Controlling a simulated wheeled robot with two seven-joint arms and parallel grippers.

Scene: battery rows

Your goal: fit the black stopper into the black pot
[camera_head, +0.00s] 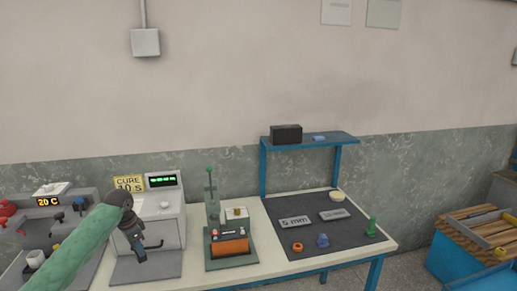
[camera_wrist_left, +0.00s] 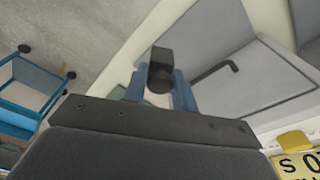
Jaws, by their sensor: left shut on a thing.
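My left gripper (camera_head: 139,249) is in front of the white cure machine (camera_head: 168,222), above the table's left part. In the left wrist view its two blue fingers (camera_wrist_left: 160,86) are shut on a small black piece (camera_wrist_left: 160,58), which looks like the black stopper. The piece has a blocky end and a rounded dark end between the fingers. In the head view it is too small and dark to tell from the gripper. I cannot make out the black pot for certain in either view. My right gripper is not in view.
A dark mat (camera_head: 345,238) holds small parts and labels. A blue shelf (camera_head: 310,141) bears a black box (camera_head: 286,134). A 20 C station (camera_head: 50,201) stands left; a blue crate (camera_head: 455,262) stands right.

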